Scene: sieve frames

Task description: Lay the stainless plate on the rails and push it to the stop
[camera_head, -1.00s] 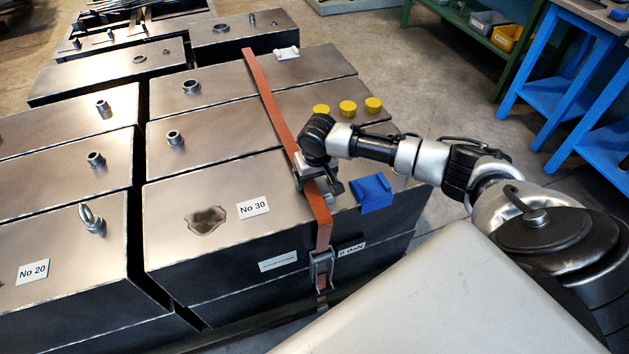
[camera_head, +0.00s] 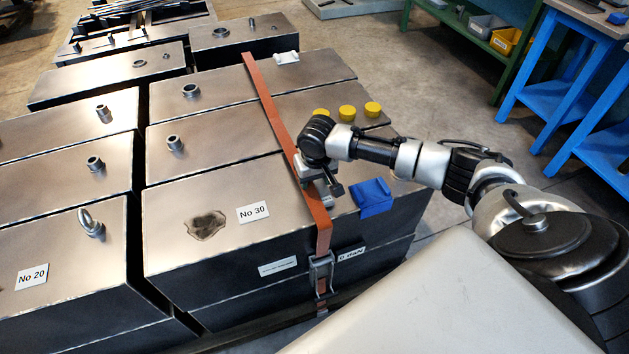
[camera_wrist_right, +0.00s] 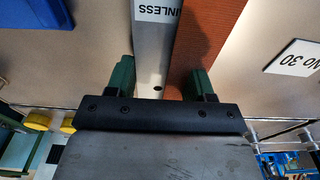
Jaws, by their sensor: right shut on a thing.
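My right gripper (camera_head: 322,186) is at the near part of an orange strap (camera_head: 277,112) that runs over dark steel blocks. In the right wrist view its green fingers (camera_wrist_right: 165,82) are shut on a silver plate (camera_wrist_right: 153,45) whose printed lettering reads "INLESS". The strap (camera_wrist_right: 197,32) passes close beside the plate, partly behind one finger. In the head view the plate is mostly hidden by the gripper and wrist, and I cannot tell whether it touches the block. I cannot make out rails or a stop. My left gripper is not in view.
A steel block labelled "No 30" (camera_head: 203,264) lies under the strap, with a blue piece (camera_head: 372,197) at its right. Several yellow caps (camera_head: 347,112) stand behind the gripper. A strap buckle (camera_head: 320,270) hangs at the front face. Blue stands (camera_head: 560,80) are at the upper right.

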